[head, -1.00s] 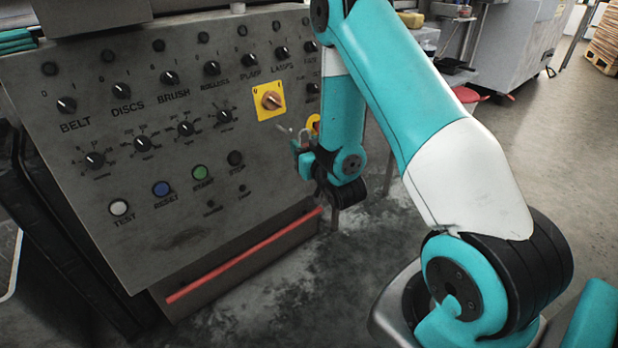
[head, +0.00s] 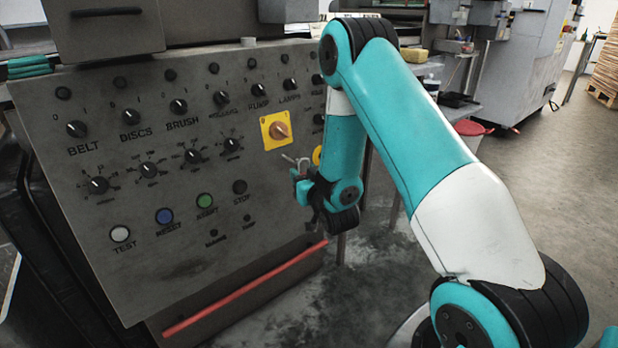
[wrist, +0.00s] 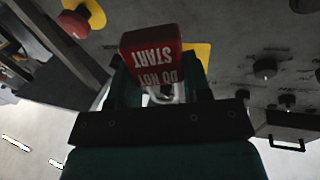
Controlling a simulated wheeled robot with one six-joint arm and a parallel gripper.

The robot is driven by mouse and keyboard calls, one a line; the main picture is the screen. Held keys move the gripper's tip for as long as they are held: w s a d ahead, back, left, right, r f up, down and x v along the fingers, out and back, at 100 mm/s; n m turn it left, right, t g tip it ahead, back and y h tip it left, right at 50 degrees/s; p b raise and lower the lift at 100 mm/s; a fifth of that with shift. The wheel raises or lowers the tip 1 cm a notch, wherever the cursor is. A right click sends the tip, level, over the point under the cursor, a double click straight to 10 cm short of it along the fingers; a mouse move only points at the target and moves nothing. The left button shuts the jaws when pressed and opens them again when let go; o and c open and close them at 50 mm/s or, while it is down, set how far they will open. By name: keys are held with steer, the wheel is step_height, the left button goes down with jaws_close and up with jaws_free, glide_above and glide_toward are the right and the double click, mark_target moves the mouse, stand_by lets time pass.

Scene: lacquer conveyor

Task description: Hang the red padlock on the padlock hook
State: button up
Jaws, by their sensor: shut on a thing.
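The red padlock (wrist: 150,55), marked "DO NOT START", is between the fingers of my gripper (wrist: 160,80) in the wrist view, its silver shackle (wrist: 166,94) partly showing. The lettering appears upside down there. My gripper is shut on it. In the head view, my gripper (head: 300,174) is close to the control panel, below and right of the yellow-plated rotary switch (head: 280,130). A thin pale metal piece shows just above it; I cannot tell whether it is the shackle or the padlock hook. I cannot make out the padlock hook clearly in either view.
The grey control panel (head: 215,215) carries several knobs and buttons around my gripper. A red emergency button on yellow (wrist: 75,22) is at upper left in the wrist view. A red bar (head: 245,290) runs along the panel's bottom. Open floor (head: 540,190) lies to the right.

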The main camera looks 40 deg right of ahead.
mark_target(285, 164)
steer(key=shift+w+a+f+p, duration=0.1)
steer(key=shift+w+f+p, duration=0.15)
steer(key=shift+w+p, duration=0.6)
steer(key=shift+w+d+f+p, duration=0.1)
steer(key=shift+w+f+p, duration=0.2)
steer(key=shift+w, duration=0.95)
steer(key=shift+w+a+f+p, duration=0.1)
steer(key=shift+w+f+p, duration=0.15)
steer(key=shift+w+p, duration=0.6)
steer(key=shift+w, duration=0.2)
steer(key=o, duration=1)
steer(key=shift+o, duration=0.2)
